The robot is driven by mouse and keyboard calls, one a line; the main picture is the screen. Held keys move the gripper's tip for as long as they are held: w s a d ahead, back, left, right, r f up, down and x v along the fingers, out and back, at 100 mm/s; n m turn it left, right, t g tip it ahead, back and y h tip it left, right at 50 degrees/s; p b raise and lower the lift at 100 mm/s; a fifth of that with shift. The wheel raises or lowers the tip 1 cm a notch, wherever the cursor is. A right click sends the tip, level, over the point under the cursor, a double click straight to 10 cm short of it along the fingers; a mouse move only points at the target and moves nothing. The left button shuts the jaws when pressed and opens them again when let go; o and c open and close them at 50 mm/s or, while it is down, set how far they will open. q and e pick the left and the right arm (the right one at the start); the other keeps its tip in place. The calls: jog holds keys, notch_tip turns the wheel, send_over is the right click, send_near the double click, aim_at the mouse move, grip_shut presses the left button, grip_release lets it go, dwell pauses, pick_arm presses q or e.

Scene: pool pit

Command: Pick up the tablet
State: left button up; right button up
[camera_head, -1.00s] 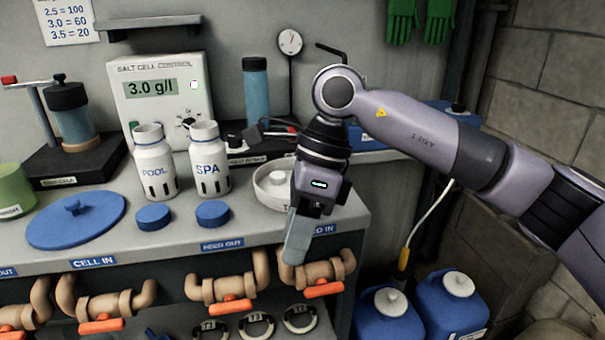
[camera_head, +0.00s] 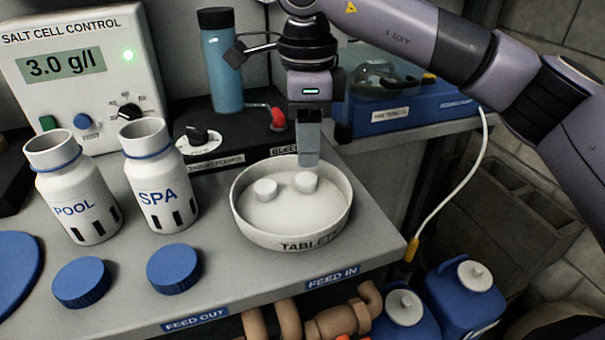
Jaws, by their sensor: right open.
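Two white round tablets, a left one (camera_head: 264,190) and a right one (camera_head: 306,182), lie in a shallow white round dish (camera_head: 292,241) labelled TABLET on the grey bench. My right gripper (camera_head: 308,160) points down at the dish's back rim, just behind and above the right tablet. It is open, seen edge-on, with nothing visible in it. Whether its tip touches anything is unclear. My left gripper is not in view.
Open white bottles marked POOL (camera_head: 78,195) and SPA (camera_head: 160,185) stand left of the dish, with blue caps (camera_head: 174,268) in front. Behind are a blue flask (camera_head: 222,65), a knob panel (camera_head: 200,140) and a salt control box (camera_head: 80,70). The bench's front edge is close.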

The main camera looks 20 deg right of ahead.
aim_at(305, 178)
jog(key=shift+f, duration=0.85)
notch_tip(305, 178, down, 4)
jog(key=shift+f, duration=0.1)
jog(key=c, duration=0.7)
jog(key=shift+o, duration=0.2)
jog(key=shift+r, duration=0.25)
